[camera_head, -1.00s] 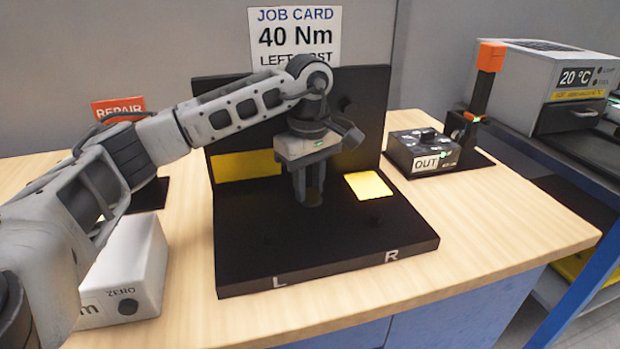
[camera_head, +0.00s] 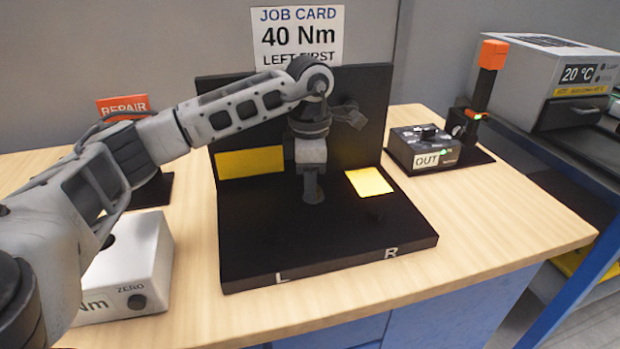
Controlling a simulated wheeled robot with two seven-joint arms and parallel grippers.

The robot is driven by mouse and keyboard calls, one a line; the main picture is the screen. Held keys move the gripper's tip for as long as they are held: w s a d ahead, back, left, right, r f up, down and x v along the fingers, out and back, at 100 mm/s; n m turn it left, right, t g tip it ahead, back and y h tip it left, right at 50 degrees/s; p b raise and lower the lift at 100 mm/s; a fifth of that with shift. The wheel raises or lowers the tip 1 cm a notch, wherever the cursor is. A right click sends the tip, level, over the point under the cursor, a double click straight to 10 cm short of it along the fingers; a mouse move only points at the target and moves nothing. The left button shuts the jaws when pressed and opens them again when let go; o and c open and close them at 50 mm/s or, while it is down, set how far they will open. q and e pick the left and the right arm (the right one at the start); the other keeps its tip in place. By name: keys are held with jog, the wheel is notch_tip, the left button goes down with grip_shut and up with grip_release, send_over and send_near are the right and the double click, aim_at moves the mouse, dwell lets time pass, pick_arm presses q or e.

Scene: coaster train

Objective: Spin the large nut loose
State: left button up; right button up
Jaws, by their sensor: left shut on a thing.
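My left gripper (camera_head: 313,192) points straight down over the middle of the black L-marked and R-marked fixture (camera_head: 330,256). Its fingers are seen edge-on and are shut on the large nut, a small dark grey round piece mostly hidden at the fingertips, low over the fixture's base. I cannot tell how far the nut is turned on its thread. My right gripper is not in view.
Yellow patches (camera_head: 369,182) lie on the fixture. A white box with a ZERO knob (camera_head: 137,301) stands at left, by my left arm. A black OUT box (camera_head: 425,150) stands at right. The wooden bench front (camera_head: 480,245) is clear.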

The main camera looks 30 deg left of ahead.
pick_arm(q)
jog(key=n, duration=0.4)
jog(key=shift+s+n+p, duration=0.1)
jog(key=shift+n+p, duration=0.2)
jog(key=shift+s+d+f+n+p, duration=0.1)
jog(key=shift+n+p, duration=0.05)
jog(key=shift+n, duration=0.75)
jog(key=shift+d+n+p, duration=0.1)
jog(key=shift+n+p, duration=0.05)
jog(key=shift+n, duration=0.75)
jog(key=o, duration=1)
notch_tip(320, 180, up, 16)
jog(key=p, duration=0.1)
jog(key=shift+p, duration=0.3)
